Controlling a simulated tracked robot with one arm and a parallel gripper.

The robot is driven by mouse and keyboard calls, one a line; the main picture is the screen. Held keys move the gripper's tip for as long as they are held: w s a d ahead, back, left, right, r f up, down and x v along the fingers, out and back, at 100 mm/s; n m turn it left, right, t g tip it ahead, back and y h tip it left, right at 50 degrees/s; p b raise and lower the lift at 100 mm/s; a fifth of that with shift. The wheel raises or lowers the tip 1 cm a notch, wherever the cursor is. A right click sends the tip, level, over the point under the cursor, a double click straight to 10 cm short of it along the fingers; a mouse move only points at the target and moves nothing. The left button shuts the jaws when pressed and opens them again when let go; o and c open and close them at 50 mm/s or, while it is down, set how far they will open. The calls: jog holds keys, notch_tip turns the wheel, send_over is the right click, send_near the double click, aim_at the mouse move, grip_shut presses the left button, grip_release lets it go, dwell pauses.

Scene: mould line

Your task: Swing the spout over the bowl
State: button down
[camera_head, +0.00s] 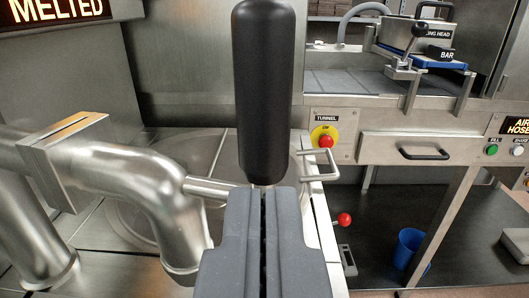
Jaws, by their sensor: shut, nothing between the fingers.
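The spout (140,180) is a thick, bent steel pipe at the left. It runs from a square block and its open end turns down near the bottom middle-left. A thin steel rod (210,188) sticks out from its right side toward a tall upright black handle (265,90). My gripper (263,195) is shut and empty, at the foot of the handle in the picture; I cannot tell whether it touches. A round, shallow steel shape, perhaps the bowl (118,228), shows partly behind the spout. The spout hides much of it.
A steel counter and wall stand behind. A red button (326,141) on a yellow plate, a bar handle (320,162) and a drawer (405,147) are at the right. A red-knobbed lever (344,219) and blue bin (408,248) stand lower right.

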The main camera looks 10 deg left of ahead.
jog(key=shift+x, duration=1.3)
jog(key=shift+w, duration=0.1)
jog(key=shift+d, duration=0.1)
